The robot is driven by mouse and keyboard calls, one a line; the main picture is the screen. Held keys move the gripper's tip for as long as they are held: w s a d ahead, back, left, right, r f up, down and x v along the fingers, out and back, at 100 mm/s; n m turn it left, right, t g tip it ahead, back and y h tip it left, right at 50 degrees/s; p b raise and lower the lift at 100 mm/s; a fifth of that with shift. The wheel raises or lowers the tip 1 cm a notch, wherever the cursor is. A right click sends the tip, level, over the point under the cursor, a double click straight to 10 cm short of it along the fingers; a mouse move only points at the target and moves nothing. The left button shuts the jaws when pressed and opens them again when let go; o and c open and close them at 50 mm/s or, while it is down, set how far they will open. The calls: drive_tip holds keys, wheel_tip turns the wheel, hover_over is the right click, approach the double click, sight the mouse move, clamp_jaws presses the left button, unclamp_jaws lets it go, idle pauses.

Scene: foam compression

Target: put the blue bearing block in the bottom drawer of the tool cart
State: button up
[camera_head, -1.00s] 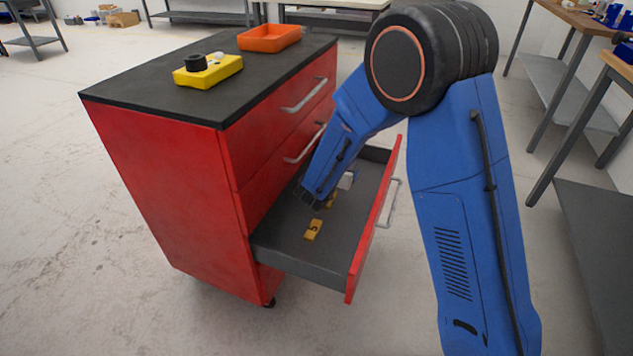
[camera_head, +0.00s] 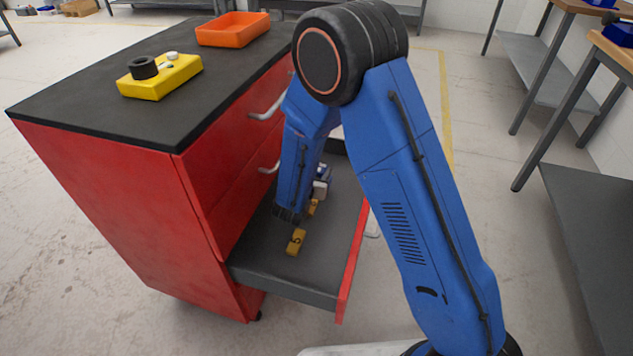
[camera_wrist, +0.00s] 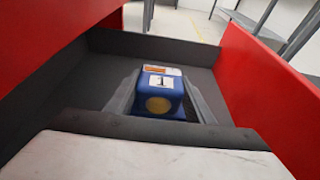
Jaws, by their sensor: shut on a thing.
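The blue bearing block (camera_wrist: 158,100), with a pale label and a round tan face, sits between the grey fingers of my gripper (camera_wrist: 160,92) in the wrist view. My gripper is shut on it, inside the open bottom drawer (camera_head: 340,268) of the red tool cart (camera_head: 105,205). In the head view my arm reaches down into the drawer and mostly hides the gripper; a small blue-and-white shape shows beyond my forearm. I cannot tell whether the block touches the drawer floor.
Grey benches stand at the right.

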drive_tip(key=shift+f, duration=2.1)
drive_tip(key=shift+f, duration=0.15)
drive_tip(key=o, duration=1.5)
drive_tip(key=shift+s, duration=0.1)
drive_tip(key=v, duration=1.2)
